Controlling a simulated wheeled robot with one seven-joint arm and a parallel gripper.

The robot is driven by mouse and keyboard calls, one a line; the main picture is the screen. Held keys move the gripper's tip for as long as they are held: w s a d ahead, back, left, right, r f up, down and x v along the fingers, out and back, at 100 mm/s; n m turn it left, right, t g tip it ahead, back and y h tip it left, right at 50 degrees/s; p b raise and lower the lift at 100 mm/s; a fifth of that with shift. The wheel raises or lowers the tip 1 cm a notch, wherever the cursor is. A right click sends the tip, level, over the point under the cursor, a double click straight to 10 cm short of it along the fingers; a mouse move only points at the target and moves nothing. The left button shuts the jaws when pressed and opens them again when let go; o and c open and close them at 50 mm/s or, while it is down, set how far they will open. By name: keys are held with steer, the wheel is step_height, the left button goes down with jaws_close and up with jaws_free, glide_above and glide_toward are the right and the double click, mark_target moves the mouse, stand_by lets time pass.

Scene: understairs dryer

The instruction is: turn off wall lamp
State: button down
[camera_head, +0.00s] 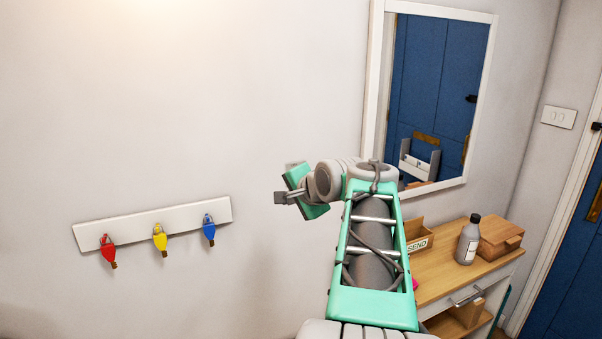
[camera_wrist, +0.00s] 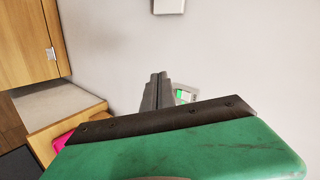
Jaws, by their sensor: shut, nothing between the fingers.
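The wall lamp itself is not in view; a warm glow lights the wall at the top left of the head view. My gripper (camera_head: 281,198) is shut and empty, held in front of the bare wall left of the mirror. In the wrist view its closed fingers (camera_wrist: 158,78) point at the wall. A small pale plate with a green mark (camera_wrist: 182,96) shows beside the fingers, partly hidden by them; I cannot tell whether they touch. A white wall plate (camera_wrist: 169,6) is cut off at the top edge. A double switch (camera_head: 558,116) is on the right wall.
A hook rail (camera_head: 152,222) with red, yellow and blue tags is at left. A white-framed mirror (camera_head: 440,90) hangs behind my arm. A wooden table (camera_head: 436,284) holds a bottle (camera_head: 468,240) and wooden boxes (camera_head: 500,236) at right. A blue door (camera_head: 570,270) is beyond.

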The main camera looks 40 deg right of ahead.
steer(key=s+d+r+m+t+h, duration=0.1)
steer(key=s+d+r+m, duration=0.2)
steer(key=d, duration=0.5)
steer(key=shift+r+m, duration=0.3)
steer(key=shift+r, duration=0.5)
steer(key=shift+d, duration=0.1)
steer(key=w+r+p+x, duration=0.1)
steer(key=r+p+x, duration=0.1)
steer(key=x, duration=1.1)
steer(key=shift+w+d+p, duration=0.2)
steer(key=shift+d+p, duration=0.1)
steer(key=shift+p, duration=0.5)
steer(key=shift+r, duration=0.1)
